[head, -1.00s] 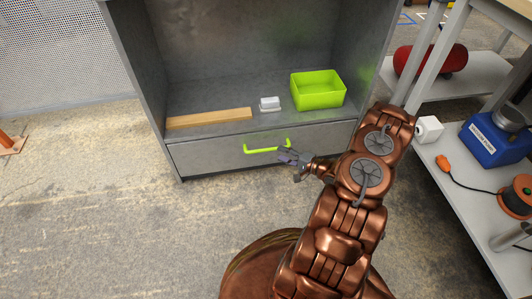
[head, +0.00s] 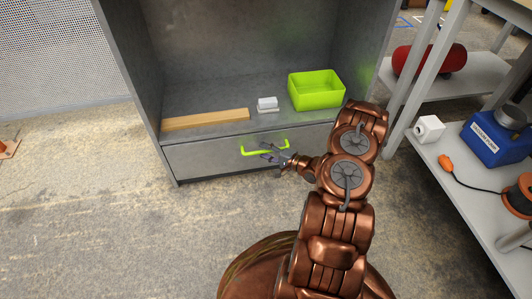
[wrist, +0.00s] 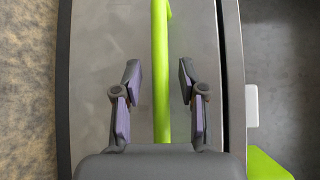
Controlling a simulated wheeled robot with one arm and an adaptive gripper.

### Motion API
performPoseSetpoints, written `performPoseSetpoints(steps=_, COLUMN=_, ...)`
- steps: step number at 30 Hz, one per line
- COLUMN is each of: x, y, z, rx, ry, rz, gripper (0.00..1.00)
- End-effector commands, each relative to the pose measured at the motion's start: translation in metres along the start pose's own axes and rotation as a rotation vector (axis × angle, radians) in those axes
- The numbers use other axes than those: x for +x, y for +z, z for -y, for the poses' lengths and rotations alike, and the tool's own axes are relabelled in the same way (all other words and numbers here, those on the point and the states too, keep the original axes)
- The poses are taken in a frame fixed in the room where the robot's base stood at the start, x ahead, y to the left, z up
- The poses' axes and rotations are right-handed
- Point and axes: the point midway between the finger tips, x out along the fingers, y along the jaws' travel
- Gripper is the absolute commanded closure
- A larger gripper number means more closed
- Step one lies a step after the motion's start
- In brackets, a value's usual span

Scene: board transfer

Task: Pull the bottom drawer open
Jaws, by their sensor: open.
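The bottom drawer (head: 205,160) is a grey metal front low in the grey cabinet, and it looks shut. Its bright green bar handle (head: 250,152) runs across the front. In the head view my gripper (head: 271,152) is at the right part of the handle. In the wrist view the green handle (wrist: 160,75) runs between the two open fingers of my gripper (wrist: 159,82), with a gap on each side. The fingers have purple pads and do not touch the bar there.
Above the drawer, the cabinet shelf holds a wooden plank (head: 207,119), a small white block (head: 267,104) and a green open bin (head: 316,91). The floor before the drawer is clear at the left.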

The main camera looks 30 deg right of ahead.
Motion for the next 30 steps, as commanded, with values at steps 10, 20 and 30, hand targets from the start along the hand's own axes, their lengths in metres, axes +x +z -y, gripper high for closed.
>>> performPoseSetpoints(steps=10, x=0.0012, y=-0.0001, z=0.0004, rx=0.0, ry=0.0, rz=0.0, gripper=0.63)
performPoseSetpoints(steps=20, x=0.0011, y=-0.0001, z=0.0002, rx=0.0, ry=0.0, rz=0.0, gripper=0.97)
performPoseSetpoints(steps=30, x=0.001, y=-0.0001, z=0.0, rx=0.0, ry=0.0, rz=-0.001, gripper=1.0)
